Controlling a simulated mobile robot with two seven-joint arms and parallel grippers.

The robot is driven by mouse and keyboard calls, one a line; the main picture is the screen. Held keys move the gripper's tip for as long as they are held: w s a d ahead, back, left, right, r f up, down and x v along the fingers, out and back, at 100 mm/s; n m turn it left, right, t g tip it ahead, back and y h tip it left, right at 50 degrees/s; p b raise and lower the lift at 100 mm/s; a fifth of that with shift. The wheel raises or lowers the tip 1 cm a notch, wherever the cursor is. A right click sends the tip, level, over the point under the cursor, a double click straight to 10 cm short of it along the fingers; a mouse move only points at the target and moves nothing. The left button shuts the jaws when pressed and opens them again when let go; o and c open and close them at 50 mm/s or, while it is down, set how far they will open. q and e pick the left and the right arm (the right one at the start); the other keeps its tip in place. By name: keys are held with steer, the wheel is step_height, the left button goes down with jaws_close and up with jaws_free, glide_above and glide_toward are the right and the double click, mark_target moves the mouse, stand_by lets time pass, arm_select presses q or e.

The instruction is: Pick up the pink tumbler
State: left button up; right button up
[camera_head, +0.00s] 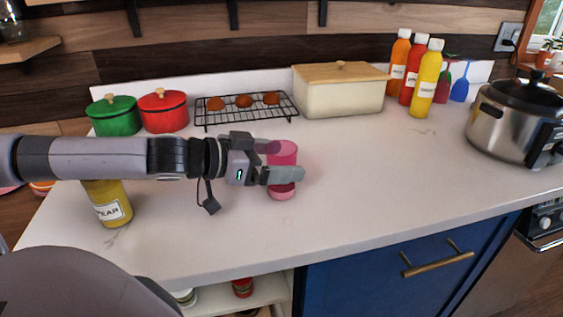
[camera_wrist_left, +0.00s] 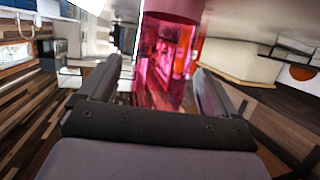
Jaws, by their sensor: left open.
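The pink tumbler (camera_head: 283,155) stands upright on the white counter in the head view, partly hidden by my left gripper. My left gripper (camera_head: 283,162) comes in from the left, with its fingers at the tumbler's near and far sides. In the left wrist view the see-through pink tumbler (camera_wrist_left: 168,55) lies ahead, between the two fingers of the open gripper (camera_wrist_left: 155,85). I cannot tell whether either finger touches it. My right gripper is in neither view.
A yellow labelled bottle (camera_head: 113,204) stands under my left forearm. A wire rack (camera_head: 247,108), red pot (camera_head: 163,110), green pot (camera_head: 115,116) and cream bread box (camera_head: 339,93) line the back. Sauce bottles (camera_head: 425,78) and a steel cooker (camera_head: 508,118) stand right. The front-right counter is clear.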

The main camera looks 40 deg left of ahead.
arm_select(q)
steer(key=shift+w+d+f, duration=0.2)
steer(key=shift+w+d, duration=0.05)
steer(key=shift+w, duration=0.1)
steer(key=c, duration=1.1)
steer(key=shift+r, duration=0.1)
steer(key=shift+c, duration=0.2)
